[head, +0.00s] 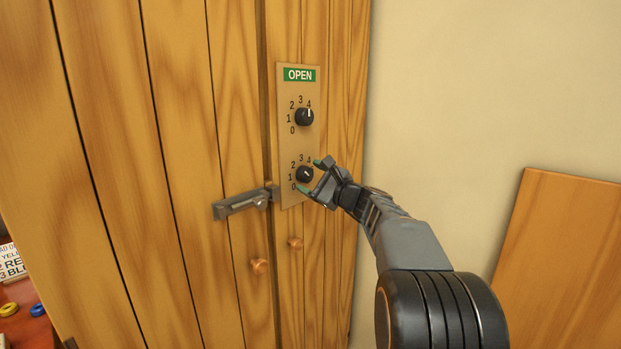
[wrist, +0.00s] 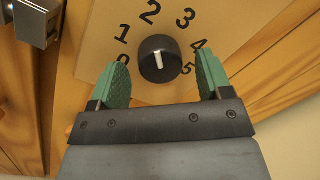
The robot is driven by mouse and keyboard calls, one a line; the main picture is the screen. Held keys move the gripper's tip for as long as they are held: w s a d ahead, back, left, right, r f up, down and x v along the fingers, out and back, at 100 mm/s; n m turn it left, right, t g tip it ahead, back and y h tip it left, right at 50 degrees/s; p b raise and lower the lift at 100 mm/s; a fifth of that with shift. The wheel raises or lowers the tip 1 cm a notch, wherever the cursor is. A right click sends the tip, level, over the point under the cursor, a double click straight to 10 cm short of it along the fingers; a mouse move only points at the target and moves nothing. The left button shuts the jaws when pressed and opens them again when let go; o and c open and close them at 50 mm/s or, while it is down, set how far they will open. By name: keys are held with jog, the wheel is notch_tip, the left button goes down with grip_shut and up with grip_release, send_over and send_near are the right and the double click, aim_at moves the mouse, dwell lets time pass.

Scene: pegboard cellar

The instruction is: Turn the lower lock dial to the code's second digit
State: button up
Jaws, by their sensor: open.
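The lower lock dial (head: 304,174) is a black knob on a tan plate (head: 289,147), ringed by digits. In the wrist view the lower dial (wrist: 158,58) shows a short white mark on its face; I cannot tell for sure which digit it points at. My gripper (head: 310,177) is open at the lower dial. In the wrist view my gripper (wrist: 162,72) has one green fingertip on each side of the knob, with a visible gap on both sides. The upper dial (head: 304,117) has its white mark toward 4. A green OPEN sign (head: 299,75) tops the plate.
A metal latch bolt (head: 240,204) crosses the wooden doors left of the plate. Wooden knobs (head: 260,266) sit below. A partly cut-off lettered card (head: 10,262) and a yellow ring (head: 9,309) are at far left. A wooden board (head: 560,260) leans at right.

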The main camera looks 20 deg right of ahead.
jog(key=v, duration=1.3)
jog(key=shift+b, duration=0.3)
notch_tip(320, 180, down, 9)
jog(key=s+a+n+g+h, duration=0.1)
jog(key=n+g, duration=0.2)
jog(key=g, duration=0.2)
jog(key=s+a+f+n+g+h+p, duration=0.3)
jog(key=s+a+f+n+g+p, duration=0.3)
jog(key=s+a+n+g, duration=0.15)
jog(key=s+a+r+n+g+h+p, duration=0.1)
jog(key=s+a+r+n+h+p, duration=0.2)
jog(key=s+a+r+n+p, duration=0.4)
jog(key=s+a+n+p, duration=0.2)
jog(key=n+p, duration=0.2)
jog(key=shift+r+n+g+h, duration=0.2)
jog(key=shift+n+g+h, duration=0.15)
jog(key=shift+h, duration=0.05)
